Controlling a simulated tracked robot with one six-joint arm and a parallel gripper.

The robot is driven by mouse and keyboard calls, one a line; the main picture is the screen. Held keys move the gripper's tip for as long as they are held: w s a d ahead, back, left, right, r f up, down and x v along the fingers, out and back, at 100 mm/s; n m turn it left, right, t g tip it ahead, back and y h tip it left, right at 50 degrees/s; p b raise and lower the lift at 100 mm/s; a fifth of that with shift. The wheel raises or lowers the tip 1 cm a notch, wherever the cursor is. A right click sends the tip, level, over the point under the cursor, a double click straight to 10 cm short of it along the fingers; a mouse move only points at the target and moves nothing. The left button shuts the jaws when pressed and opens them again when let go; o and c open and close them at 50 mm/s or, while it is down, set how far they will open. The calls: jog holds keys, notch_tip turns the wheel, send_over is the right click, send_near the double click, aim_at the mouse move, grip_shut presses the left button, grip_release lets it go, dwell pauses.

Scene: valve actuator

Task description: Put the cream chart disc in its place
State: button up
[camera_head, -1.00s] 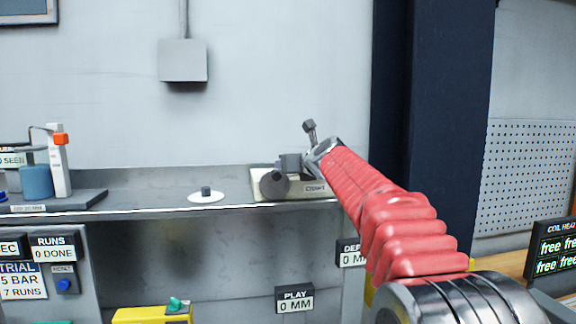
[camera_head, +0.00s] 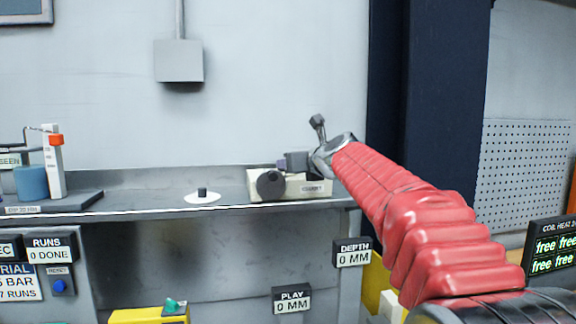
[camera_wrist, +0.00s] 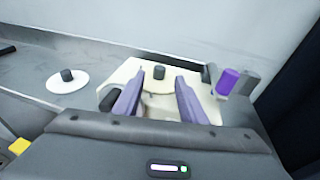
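A cream disc with a dark knob (camera_wrist: 158,85) lies in the cream tray (camera_wrist: 108,88), between my fingers in the wrist view. In the head view the tray (camera_head: 310,189) stands at the right of the bench with a small label on its front. My gripper (camera_wrist: 160,77) is open, its two purple fingers apart on either side of the knob and not touching it.
A purple cylinder (camera_wrist: 228,82) is at the tray's right. A dark round part (camera_head: 270,184) is at the tray's front left. A blue cylinder (camera_head: 31,182) and a white post (camera_head: 53,168) stand at the bench's left. The bench between is mostly clear.

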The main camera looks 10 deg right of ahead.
jog(key=v, duration=0.6)
jog(key=shift+s, duration=0.2)
jog(key=shift+r, duration=0.1)
dwell(0.6)
jog(key=s+d+r+m+t+h, duration=0.2)
jog(key=s+m+h, duration=0.35)
jog(key=m, duration=0.75)
jog(key=s+d+f+m+g+h, duration=0.1)
jog(key=s+d+f+m+g, duration=0.15)
jog(key=s+f+m, duration=0.55)
jog(key=s+d+f+m+g+h, duration=0.2)
jog(key=s+f+m+g, duration=0.1)
jog(key=s+f+m, duration=0.55)
jog(key=s+a+f+m+g+y, duration=0.2)
jog(key=s+a+f+m+g, duration=0.1)
jog(key=s+f, duration=0.6)
jog(key=s+a+f+m+g+y, duration=0.3)
jog(key=s+a+f+m, duration=0.2)
jog(key=f, duration=0.7)
jog(key=s+a, duration=0.2)
jog(key=s, duration=0.1)
jog(key=shift+s+m, duration=0.35)
jog(key=shift+g+y, duration=0.25)
